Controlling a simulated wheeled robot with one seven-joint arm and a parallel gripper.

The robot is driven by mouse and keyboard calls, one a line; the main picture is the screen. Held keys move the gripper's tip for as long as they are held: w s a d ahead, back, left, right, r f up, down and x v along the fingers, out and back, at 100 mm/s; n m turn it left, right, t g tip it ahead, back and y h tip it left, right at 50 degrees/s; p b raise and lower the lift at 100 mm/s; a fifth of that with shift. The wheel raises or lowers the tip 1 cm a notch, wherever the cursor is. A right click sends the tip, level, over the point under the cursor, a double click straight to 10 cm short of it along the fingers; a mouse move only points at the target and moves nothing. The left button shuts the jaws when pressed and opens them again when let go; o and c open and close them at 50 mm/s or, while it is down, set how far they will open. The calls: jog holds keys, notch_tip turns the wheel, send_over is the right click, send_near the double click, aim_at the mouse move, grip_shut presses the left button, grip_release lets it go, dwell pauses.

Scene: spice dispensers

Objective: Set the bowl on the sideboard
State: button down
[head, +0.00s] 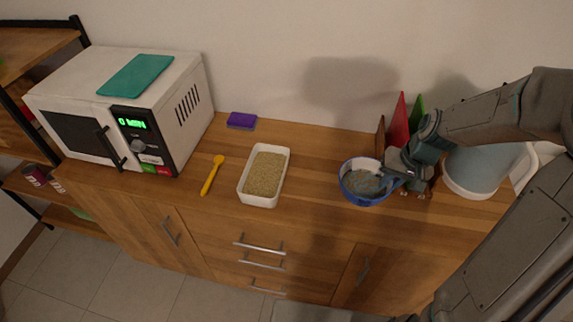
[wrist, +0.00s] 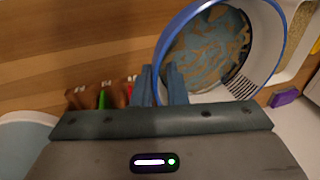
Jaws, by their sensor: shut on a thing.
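The bowl (head: 362,184) is white inside with a blue rim and a mottled blue and tan bottom. In the head view it is at the right part of the wooden sideboard (head: 318,205), near its front edge. My gripper (head: 395,181) is shut on the bowl's right rim. In the wrist view the bowl (wrist: 221,45) fills the upper right, and the fingers (wrist: 165,88) pinch its blue rim. I cannot tell whether the bowl's base touches the sideboard.
A white tray of grain (head: 248,198), a yellow spoon (head: 212,175), a purple sponge (head: 241,120) and a microwave (head: 192,75) are left of the bowl. Red and green upright boards (head: 399,125) and a white bucket (head: 475,189) are behind and right. Sideboard between tray and bowl is clear.

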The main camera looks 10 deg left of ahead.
aim_at(346, 177)
jog(key=w+a+f, duration=0.1)
jog(key=a+f, duration=0.1)
jog(key=a, duration=0.1)
jog(key=w+a+f, duration=0.1)
jog(key=a+f, duration=0.1)
jog(key=a, duration=0.2)
jog(key=w+a+f, duration=0.1)
jog(key=a+f, duration=0.1)
jog(key=a, duration=0.2)
jog(key=shift+w+f, duration=0.3)
jog(key=shift+f, duration=0.1)
jog(key=shift+d+p+x, duration=0.2)
jog(key=shift+p+x, duration=0.1)
jog(key=shift+x, duration=0.65)
jog(key=shift+d+p+x, duration=0.25)
jog(key=shift+x, duration=0.75)
jog(key=shift+s+f, duration=0.15)
jog(key=shift+f, duration=0.05)
jog(key=c, duration=1.9)
grip_release()
jog(key=shift+f, duration=0.15)
jog(key=o, duration=0.4)
jog(key=shift+o, duration=0.2)
